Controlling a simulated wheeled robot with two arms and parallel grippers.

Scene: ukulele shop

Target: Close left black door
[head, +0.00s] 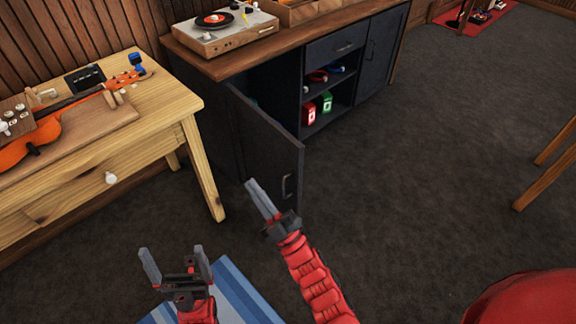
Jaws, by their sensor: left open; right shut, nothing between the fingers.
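The black cabinet (341,47) stands at the back under a brown wooden top. Its left black door (262,139) is swung open toward me, with a vertical metal handle (288,187) near its free edge. My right gripper (253,184) is shut and empty, just in front of the door's lower free corner, left of the handle; I cannot tell whether it touches the door. My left gripper (172,250) is open and empty, lower left, apart from the door. The inside of the cabinet behind the door is mostly hidden.
A light wooden table (155,118) with an orange ukulele (45,130) stands left of the door. A turntable (220,30) sits on the cabinet top. Open shelves hold red and green boxes (309,113). A blue striped mat (240,295) lies below.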

